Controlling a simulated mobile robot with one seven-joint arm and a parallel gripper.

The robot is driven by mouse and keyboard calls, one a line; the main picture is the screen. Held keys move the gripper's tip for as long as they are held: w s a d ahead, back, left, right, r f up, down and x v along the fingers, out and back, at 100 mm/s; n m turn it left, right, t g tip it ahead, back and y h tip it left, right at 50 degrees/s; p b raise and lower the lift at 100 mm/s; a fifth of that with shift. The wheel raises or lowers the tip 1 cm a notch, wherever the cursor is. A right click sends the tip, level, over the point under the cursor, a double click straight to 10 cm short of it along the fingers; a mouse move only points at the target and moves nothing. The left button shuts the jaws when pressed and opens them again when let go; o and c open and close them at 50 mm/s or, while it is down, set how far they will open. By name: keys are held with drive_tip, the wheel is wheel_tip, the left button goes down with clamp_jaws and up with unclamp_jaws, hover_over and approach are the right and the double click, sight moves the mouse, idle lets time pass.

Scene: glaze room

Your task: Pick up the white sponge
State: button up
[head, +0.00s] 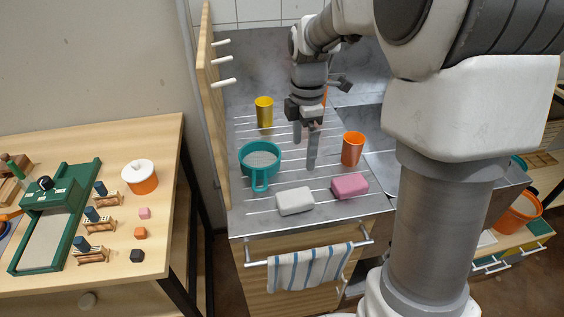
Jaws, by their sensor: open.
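The white sponge (295,201) lies flat on the grey metal drainboard (240,217), close to its front edge. My gripper (305,150) points down above the drainboard, behind the white sponge and apart from it. Its two fingers are open, with nothing seen between them. A pink sponge (350,186) lies just to the right of the white one, with a small gap between them.
A teal sieve (260,160) stands left of my gripper, its handle towards the white sponge. An orange cup (352,149) stands to the right and a yellow cup (264,112) behind. A striped towel (309,268) hangs on the front rail.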

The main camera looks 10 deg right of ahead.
drive_tip(key=b, duration=0.1)
hover_over(297, 196)
drive_tip(key=f, duration=1.1)
drive_tip(key=shift+s+d+f, duration=0.1)
drive_tip(key=shift+d, duration=0.25)
drive_tip(key=shift+a+f, duration=0.15)
drive_tip(key=shift+f, duration=1.4)
drive_tip(key=shift+a+f, duration=0.1)
drive_tip(key=shift+f, duration=1.45)
drive_tip(key=c, duration=1.2)
drive_tip(key=shift+r, duration=0.2)
drive_tip(key=shift+r, duration=0.35)
drive_tip(key=r, duration=0.3)
drive_tip(key=shift+w+d+r, duration=0.4)
drive_tip(key=w+d+r, duration=0.1)
drive_tip(key=d+r, duration=0.1)
drive_tip(key=d, duration=0.1)
drive_tip(key=w+d+r, duration=0.2)
drive_tip(key=d, duration=0.1)
drive_tip(key=w+d+r, duration=0.2)
drive_tip(key=d, duration=0.1)
drive_tip(key=shift+w+d+r, duration=0.1)
drive_tip(key=shift+w, duration=0.1)
